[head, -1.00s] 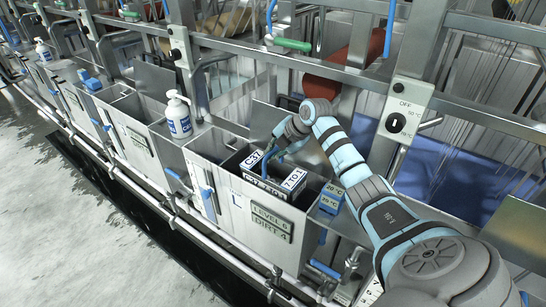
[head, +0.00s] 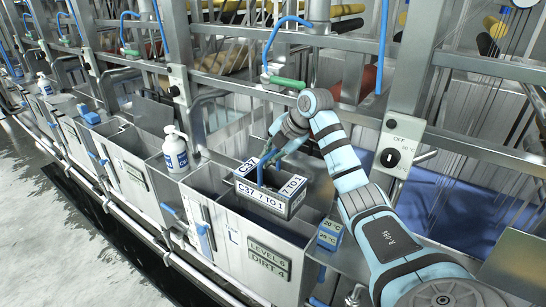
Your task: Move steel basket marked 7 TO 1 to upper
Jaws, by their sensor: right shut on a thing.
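The steel basket marked 7 TO 1 (head: 262,203) also carries the mark C37 and has a blue handle. It hangs above the open steel tank (head: 258,254), whose plate reads LEVEL 6 and DIRT 4. My right gripper (head: 272,150) is shut on the top of the basket's handle; the fingertips are partly hidden. My right arm reaches in from the lower right. My left gripper is not in view.
A blue box marked 20 °C (head: 329,234) stands at the tank's right side. A white pump bottle (head: 175,150) stands on the tank edge to the left. Machine frame posts and a horizontal rail with a green handle (head: 288,82) rise behind the basket. A control box with OFF (head: 401,148) is to the right.

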